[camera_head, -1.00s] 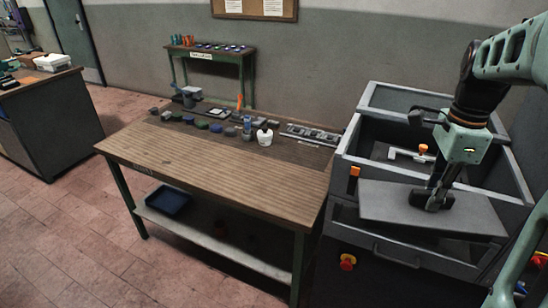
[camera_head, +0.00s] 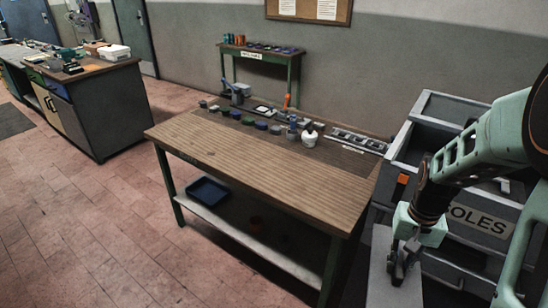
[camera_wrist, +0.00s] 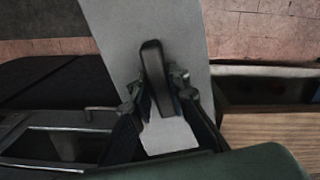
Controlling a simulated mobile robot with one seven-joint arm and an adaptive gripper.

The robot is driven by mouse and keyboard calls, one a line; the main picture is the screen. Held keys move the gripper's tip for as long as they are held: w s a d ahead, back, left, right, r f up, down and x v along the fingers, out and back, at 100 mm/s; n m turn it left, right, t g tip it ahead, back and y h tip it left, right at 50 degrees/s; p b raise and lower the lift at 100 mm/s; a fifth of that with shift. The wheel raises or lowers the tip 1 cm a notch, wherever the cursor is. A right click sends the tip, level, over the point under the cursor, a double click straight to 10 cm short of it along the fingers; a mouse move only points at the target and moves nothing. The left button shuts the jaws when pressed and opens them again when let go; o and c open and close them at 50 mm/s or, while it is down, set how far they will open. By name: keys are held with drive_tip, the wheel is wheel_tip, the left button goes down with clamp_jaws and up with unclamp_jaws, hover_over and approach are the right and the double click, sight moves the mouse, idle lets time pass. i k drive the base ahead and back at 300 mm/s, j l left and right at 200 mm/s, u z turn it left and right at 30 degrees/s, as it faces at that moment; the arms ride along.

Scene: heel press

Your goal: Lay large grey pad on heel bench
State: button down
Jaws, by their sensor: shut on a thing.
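My gripper (camera_head: 403,265) is at the lower right of the head view, shut on the large grey pad (camera_head: 382,285). The pad is a flat grey sheet, cut off by the bottom edge of the picture. In the wrist view the fingers (camera_wrist: 156,88) close on a dark upright grip on the grey pad (camera_wrist: 125,25). A long wooden-topped bench (camera_head: 250,160) with green legs stands left of the pad. I cannot read a name on it. The pad is apart from its top, beside its right end.
Small pots, a white bottle (camera_head: 310,135) and a grey rack (camera_head: 357,140) line the bench's back edge; its front top is clear. A blue tray (camera_head: 208,192) lies on its lower shelf. A grey drawer unit (camera_head: 480,215) labelled "OLES" stands right.

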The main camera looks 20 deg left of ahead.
sight(316, 184)
drive_tip(key=i+j+u, duration=0.15)
drive_tip(key=u, duration=0.25)
drive_tip(key=i+j+u, duration=0.15)
drive_tip(key=u, duration=0.2)
drive_tip(key=i+j+u, duration=0.1)
drive_tip(key=u, duration=0.3)
drive_tip(key=i+z, duration=0.25)
drive_tip(key=i, duration=0.15)
drive_tip(key=i+j+z, duration=0.1)
drive_tip(key=i+z, duration=0.45)
drive_tip(key=i+j+z, duration=0.1)
drive_tip(key=z, duration=0.2)
drive_tip(key=i, duration=0.1)
